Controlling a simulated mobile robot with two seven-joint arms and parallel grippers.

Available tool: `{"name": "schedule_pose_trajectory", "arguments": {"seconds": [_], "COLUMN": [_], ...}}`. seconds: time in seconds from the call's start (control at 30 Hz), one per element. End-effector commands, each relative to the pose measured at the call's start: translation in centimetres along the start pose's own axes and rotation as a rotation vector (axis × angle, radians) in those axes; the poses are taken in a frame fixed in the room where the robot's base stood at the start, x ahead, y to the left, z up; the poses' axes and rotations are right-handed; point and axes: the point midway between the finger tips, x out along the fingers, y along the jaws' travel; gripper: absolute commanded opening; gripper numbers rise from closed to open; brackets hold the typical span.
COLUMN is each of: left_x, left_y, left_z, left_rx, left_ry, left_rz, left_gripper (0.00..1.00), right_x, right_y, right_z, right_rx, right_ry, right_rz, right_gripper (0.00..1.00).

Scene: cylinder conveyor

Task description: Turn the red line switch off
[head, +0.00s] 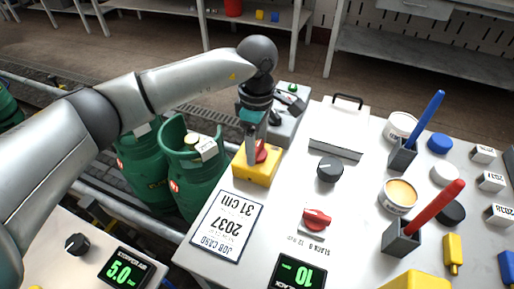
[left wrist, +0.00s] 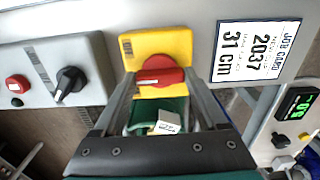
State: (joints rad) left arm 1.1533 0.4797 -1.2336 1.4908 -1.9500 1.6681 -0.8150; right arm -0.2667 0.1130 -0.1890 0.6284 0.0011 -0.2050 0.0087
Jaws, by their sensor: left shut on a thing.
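A red rotary switch (head: 262,155) sits on a yellow box (head: 253,174) at the left edge of the panel. In the left wrist view the red handle (left wrist: 160,76) lies crosswise on its yellow plate (left wrist: 182,43). My left gripper (head: 255,152) reaches down over the switch and is shut on its handle, one finger at each end. The fingers partly hide the switch in the head view. My right gripper is in neither view.
A smaller red knob (head: 316,217), a black knob (head: 329,169) and a job card (head: 226,226) lie nearby on the panel. A grey box (left wrist: 58,77) with another black knob stands beside the yellow plate. Green gas cylinders (head: 190,165) stand below my left arm.

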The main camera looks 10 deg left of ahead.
Motion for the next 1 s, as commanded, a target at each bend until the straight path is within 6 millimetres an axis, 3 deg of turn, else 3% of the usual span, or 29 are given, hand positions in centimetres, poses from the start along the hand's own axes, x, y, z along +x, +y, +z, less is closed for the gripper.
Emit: {"name": "schedule_pose_trajectory", "arguments": {"seconds": [0.33,0.7,1.0], "left_x": [0.1,0.0,-0.1], "left_y": [0.1,0.0,0.0], "left_z": [0.0,0.0,0.0], "left_rx": [0.33,0.635,0.776], "left_ry": [0.001,0.0,0.0], "left_rz": [0.003,0.002,0.002], "left_gripper": [0.19,0.19,0.19], "right_x": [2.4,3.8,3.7], "right_y": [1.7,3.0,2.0], "right_z": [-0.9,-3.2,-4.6], "right_rx": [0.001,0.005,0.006], "right_ry": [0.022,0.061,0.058], "right_rz": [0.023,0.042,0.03], "right_gripper": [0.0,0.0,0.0]}}
